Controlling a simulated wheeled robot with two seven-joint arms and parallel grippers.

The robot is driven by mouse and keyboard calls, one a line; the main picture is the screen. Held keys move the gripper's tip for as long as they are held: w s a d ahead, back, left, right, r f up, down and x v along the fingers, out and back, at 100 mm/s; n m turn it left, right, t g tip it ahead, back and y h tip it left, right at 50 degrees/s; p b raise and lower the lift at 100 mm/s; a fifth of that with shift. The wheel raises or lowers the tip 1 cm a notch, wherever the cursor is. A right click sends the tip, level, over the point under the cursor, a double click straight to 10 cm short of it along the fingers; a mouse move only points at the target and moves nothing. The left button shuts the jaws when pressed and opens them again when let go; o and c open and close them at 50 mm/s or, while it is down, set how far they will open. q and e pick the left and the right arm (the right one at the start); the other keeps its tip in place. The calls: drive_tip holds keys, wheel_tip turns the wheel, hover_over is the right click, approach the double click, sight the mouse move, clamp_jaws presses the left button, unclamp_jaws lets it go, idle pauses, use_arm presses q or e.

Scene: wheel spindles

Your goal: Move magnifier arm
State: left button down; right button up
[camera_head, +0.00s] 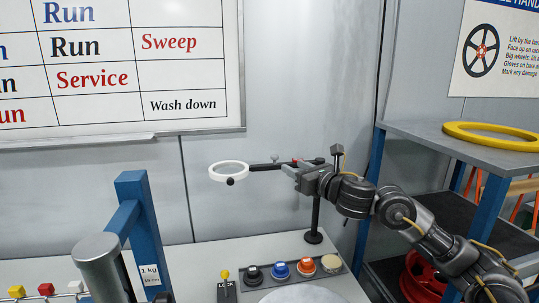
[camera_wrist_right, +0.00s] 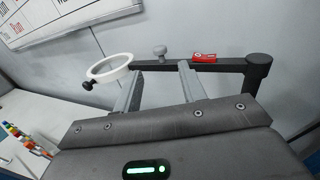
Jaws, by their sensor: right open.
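The magnifier arm (camera_head: 268,167) is a dark horizontal bar with a white ring lens (camera_head: 229,171) at its left end and a dark upright post (camera_head: 315,215) on the bench. My right gripper (camera_head: 289,171) is open and empty close to the bar, right of the lens. In the right wrist view, the fingertips of my right gripper (camera_wrist_right: 159,72) point at the bar (camera_wrist_right: 228,69). A grey knob (camera_wrist_right: 160,52) shows between them and a red label (camera_wrist_right: 204,57) lies to the right. I cannot tell whether the fingers touch the bar. My left gripper is not in view.
The bench holds a row of black, blue, orange and cream knobs (camera_head: 281,270), a yellow-topped LOCK lever (camera_head: 225,278) and a blue frame (camera_head: 146,225). A shelf rack (camera_head: 430,137) with a yellow ring (camera_head: 490,136) stands right. The whiteboard (camera_head: 190,85) hangs behind.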

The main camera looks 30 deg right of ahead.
sight(277, 157)
drive_tip(key=w+p, duration=0.1)
drive_tip(key=w, duration=0.2)
drive_tip(key=w+a+p, duration=0.1)
drive_tip(key=w, duration=0.2)
drive_tip(key=w+p, duration=0.1)
drive_tip(key=w, duration=0.2)
drive_tip(key=shift+w+a+r, duration=0.15)
drive_tip(key=shift+w, duration=0.6)
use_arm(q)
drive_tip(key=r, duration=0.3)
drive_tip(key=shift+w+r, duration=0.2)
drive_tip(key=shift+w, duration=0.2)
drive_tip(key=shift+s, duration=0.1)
use_arm(e)
clamp_jaws()
